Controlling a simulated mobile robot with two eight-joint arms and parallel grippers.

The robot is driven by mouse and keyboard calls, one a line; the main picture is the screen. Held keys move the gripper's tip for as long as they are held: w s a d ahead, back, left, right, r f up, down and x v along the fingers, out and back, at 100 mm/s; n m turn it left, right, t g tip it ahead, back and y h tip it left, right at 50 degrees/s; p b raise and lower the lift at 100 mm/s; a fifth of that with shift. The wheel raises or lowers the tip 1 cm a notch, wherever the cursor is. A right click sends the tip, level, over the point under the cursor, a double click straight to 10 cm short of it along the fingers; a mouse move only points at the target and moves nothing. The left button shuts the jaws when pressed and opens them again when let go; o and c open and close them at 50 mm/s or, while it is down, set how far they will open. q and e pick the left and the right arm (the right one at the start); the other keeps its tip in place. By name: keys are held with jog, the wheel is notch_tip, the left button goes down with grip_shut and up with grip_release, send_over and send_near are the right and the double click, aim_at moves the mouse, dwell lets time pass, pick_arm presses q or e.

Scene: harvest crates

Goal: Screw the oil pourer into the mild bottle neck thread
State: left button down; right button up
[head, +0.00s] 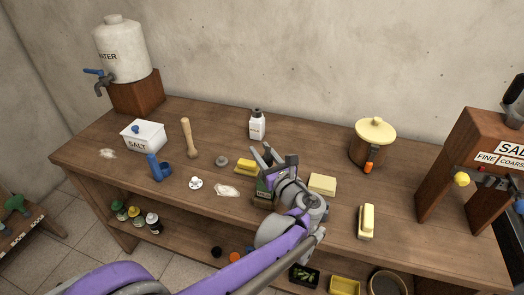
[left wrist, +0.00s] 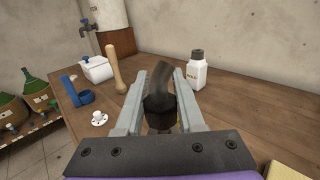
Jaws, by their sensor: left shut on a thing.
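My left gripper (head: 267,158) is over the middle of the table in the head view. In the left wrist view its fingers are shut on a dark, curved, spout-like piece (left wrist: 160,98) with a wider base, which looks like the oil pourer. In the head view the gripper mostly hides it. A dark container with a green band and a pale label (head: 262,193) shows just below the gripper; I cannot read the label or tell whether the piece touches it. A white bottle with a dark cap (head: 257,127) stands behind, also in the left wrist view (left wrist: 196,72). My right gripper is out of view.
Yellow blocks (head: 322,185) and a sponge-like block (head: 245,167) lie close to the gripper. A wooden pestle (head: 190,138), salt box (head: 143,136), blue part (head: 157,168) and white knobbed disc (head: 195,183) are left. A lidded pot (head: 374,145) stands right. The front-left tabletop is fairly clear.

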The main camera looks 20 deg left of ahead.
pick_arm(q)
jog(key=shift+f+b, duration=0.5)
jog(key=shift+f, duration=0.25)
jog(key=shift+c, duration=2.2)
grip_release()
jog(key=v, duration=1.1)
jog(key=shift+w, duration=0.1)
